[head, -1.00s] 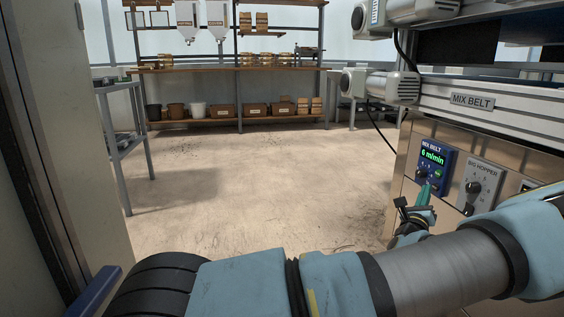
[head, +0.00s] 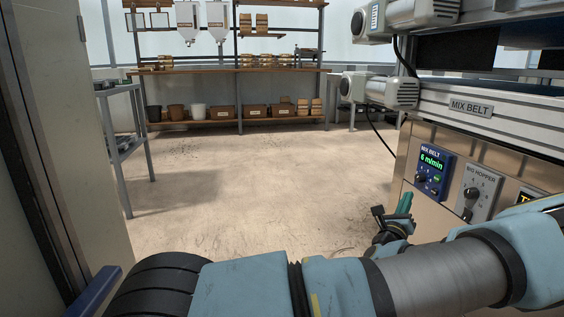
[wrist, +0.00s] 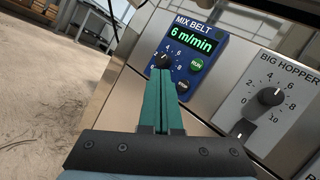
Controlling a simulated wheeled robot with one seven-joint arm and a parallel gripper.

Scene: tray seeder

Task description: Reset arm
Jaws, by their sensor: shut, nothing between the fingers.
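My gripper (head: 404,205) is at the lower right of the head view, in front of the control panel. Its teal fingers are shut and empty. In the wrist view my gripper (wrist: 161,76) points toward the blue mix belt control unit (wrist: 185,38), with the fingertips overlapping the lower edge of its dial (wrist: 161,60) in the picture. In the head view the mix belt unit (head: 434,158) reads 6 m/min in green, and the fingers are apart from it, to the lower left.
The big hopper dial (head: 471,193) is right of the blue unit; it also shows in the wrist view (wrist: 270,97). The mix belt frame (head: 520,118) juts out above the panel. A grey table (head: 122,130) stands at left. The floor (head: 250,185) between is clear.

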